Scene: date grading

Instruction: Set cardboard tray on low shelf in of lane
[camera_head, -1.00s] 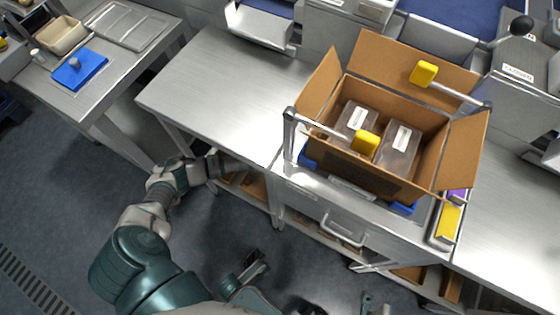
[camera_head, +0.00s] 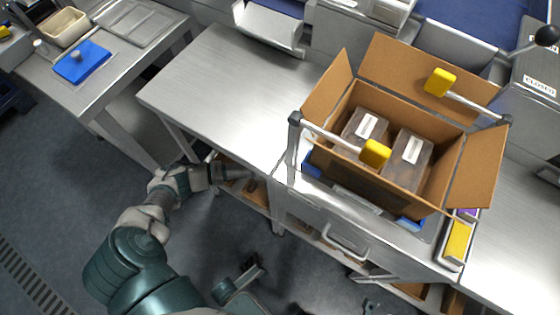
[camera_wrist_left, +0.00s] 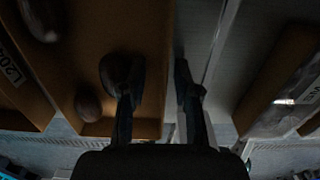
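A brown cardboard tray (camera_wrist_left: 150,45) with several dark dates fills the left of the left wrist view, with a printed label at its far left. In the head view it shows partly (camera_head: 258,196) on the low shelf under the steel table. My left gripper (camera_head: 250,174) reaches under the table's front edge; its tips are hidden there. In the left wrist view its two black fingers (camera_wrist_left: 155,85) stand apart on either side of the tray's right edge. The left finger overlaps a date in the picture; contact cannot be told.
Another cardboard tray (camera_wrist_left: 275,80) with clear plastic lies to the right, across a grey gap. An open carton (camera_head: 335,161) with clear boxes stands in a taping frame above. The steel table top (camera_head: 220,90) is clear on the left.

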